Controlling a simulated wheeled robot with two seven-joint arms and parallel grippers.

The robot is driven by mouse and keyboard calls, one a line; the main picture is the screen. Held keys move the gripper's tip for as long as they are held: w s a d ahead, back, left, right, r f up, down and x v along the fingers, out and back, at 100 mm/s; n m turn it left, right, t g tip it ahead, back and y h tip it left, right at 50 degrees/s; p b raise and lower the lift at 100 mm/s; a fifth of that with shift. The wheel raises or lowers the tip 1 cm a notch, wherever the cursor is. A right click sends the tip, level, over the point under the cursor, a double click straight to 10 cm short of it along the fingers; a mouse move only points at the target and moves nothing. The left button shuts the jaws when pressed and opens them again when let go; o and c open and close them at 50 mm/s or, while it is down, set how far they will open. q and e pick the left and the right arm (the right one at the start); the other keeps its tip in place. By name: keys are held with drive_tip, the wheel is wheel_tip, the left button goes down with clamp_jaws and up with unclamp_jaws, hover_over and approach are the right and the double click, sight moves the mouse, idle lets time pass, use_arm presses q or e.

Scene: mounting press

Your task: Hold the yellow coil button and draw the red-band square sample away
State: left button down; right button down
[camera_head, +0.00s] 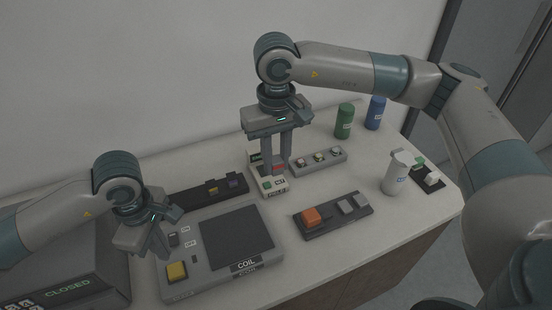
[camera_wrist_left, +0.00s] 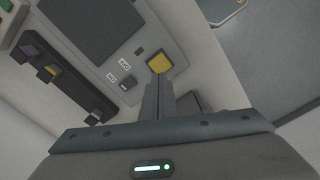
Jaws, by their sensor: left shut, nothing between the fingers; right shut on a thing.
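The yellow coil button (camera_head: 176,271) sits at the front left of the grey coil panel (camera_head: 205,285). It also shows in the left wrist view (camera_wrist_left: 159,62). My left gripper (camera_head: 164,256) is shut and empty, pointing down, its tips at the yellow button. I cannot tell whether they press it. My right gripper (camera_head: 279,170) points down behind the coil panel. It is shut on a small piece with red on it (camera_head: 279,169), apparently the red-band square sample, mostly hidden by the fingers. This piece is just above or at a small labelled box with a green button (camera_head: 267,184).
A black rack (camera_head: 207,192) with small dark pieces lies behind the coil panel. A grey strip with round items (camera_head: 319,158) and a tray with an orange block (camera_head: 312,216) are to the right.

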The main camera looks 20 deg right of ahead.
sight(276, 172)
use_arm(q)
drive_tip(key=shift+r, duration=0.1)
